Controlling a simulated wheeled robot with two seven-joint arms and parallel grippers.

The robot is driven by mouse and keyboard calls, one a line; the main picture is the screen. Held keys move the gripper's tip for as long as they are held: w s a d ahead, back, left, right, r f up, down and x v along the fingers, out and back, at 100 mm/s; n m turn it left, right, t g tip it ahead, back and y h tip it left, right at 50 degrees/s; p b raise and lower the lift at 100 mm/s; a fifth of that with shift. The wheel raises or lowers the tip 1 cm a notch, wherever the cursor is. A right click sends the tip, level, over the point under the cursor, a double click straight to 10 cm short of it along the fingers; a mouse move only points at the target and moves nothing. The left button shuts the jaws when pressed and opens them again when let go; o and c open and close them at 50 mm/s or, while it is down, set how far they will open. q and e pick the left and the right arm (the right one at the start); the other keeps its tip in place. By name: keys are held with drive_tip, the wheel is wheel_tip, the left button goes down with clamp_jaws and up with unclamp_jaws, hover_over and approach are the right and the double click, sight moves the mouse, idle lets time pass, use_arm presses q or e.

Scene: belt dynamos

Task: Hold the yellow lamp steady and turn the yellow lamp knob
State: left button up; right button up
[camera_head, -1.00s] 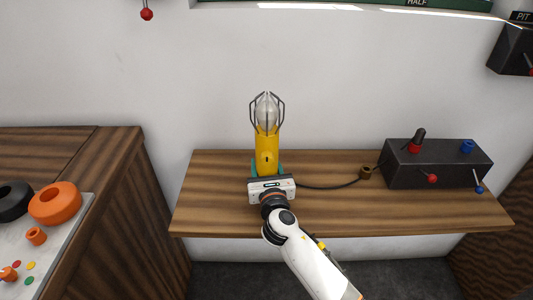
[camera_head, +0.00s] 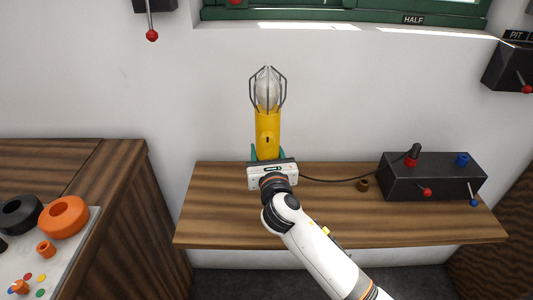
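The yellow lamp (camera_head: 267,122) stands upright in my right gripper (camera_head: 267,155), with a clear bulb inside a grey wire cage on top. My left gripper is not in view.
A wooden table (camera_head: 215,220) lies below. A dark cable (camera_head: 330,181) runs to a black box (camera_head: 425,180) with red and blue levers. A small brown ring (camera_head: 362,185) lies nearby. Orange and black rings (camera_head: 63,217) sit on a left counter. The table's left part is clear.

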wheel_tip(320, 180, down, 7)
drive_tip(key=b, duration=0.4)
drive_tip(key=shift+b, duration=0.35)
drive_tip(key=shift+s+d+f+b, duration=0.2)
drive_tip(key=shift+d+f+b, duration=0.2)
drive_tip(key=shift+f+b, duration=0.35)
drive_tip(key=shift+f, duration=0.2)
drive_tip(key=shift+w+a+p, duration=0.1)
drive_tip(key=shift+a+p, duration=0.05)
drive_tip(key=shift+p, duration=0.3)
drive_tip(key=shift+a+f+b, duration=0.2)
drive_tip(key=shift+f+b, duration=0.15)
drive_tip(key=shift+f, duration=0.2)
drive_tip(key=shift+d+f, duration=0.1)
drive_tip(key=shift+f, duration=0.25)
